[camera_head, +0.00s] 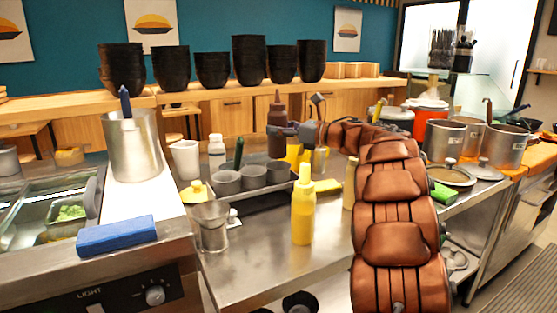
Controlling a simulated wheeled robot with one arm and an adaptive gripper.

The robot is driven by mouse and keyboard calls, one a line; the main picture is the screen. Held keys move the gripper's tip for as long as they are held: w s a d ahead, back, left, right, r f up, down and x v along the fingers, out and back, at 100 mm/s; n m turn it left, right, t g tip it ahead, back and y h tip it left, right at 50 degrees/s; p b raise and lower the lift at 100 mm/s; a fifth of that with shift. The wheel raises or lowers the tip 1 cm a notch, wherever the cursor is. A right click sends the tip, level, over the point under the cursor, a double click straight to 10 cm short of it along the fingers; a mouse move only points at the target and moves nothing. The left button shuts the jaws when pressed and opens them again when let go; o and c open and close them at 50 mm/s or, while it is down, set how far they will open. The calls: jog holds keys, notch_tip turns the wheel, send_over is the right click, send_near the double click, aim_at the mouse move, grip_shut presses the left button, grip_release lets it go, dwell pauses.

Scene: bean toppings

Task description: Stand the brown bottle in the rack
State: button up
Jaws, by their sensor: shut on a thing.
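The brown bottle (277,112) is upright with its nozzle up, held above the metal counter. A dark low rack (268,197) sits on the counter below and holds several grey cups (253,175). The bottle appears over the rack's back right part; its exact height above the rack is hard to tell. Part of the rack's right end is hidden behind a yellow bottle (303,212).
A metal cup (211,228) stands in front of the rack at left. A white container (186,160) and a white bottle (217,152) stand behind it. A tall metal pot (133,150) is at left. The front counter (262,270) is mostly clear.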

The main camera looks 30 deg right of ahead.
aim_at(286, 149)
jog(key=shift+f, duration=3.2)
jog(key=shift+f+b, duration=0.1)
jog(key=shift+b, duration=0.25)
jog(key=o, duration=0.8)
jog(key=shift+r+p, duration=0.2)
jog(key=shift+p, duration=0.15)
jog(key=b+v, duration=0.1)
jog(key=v, duration=1.1)
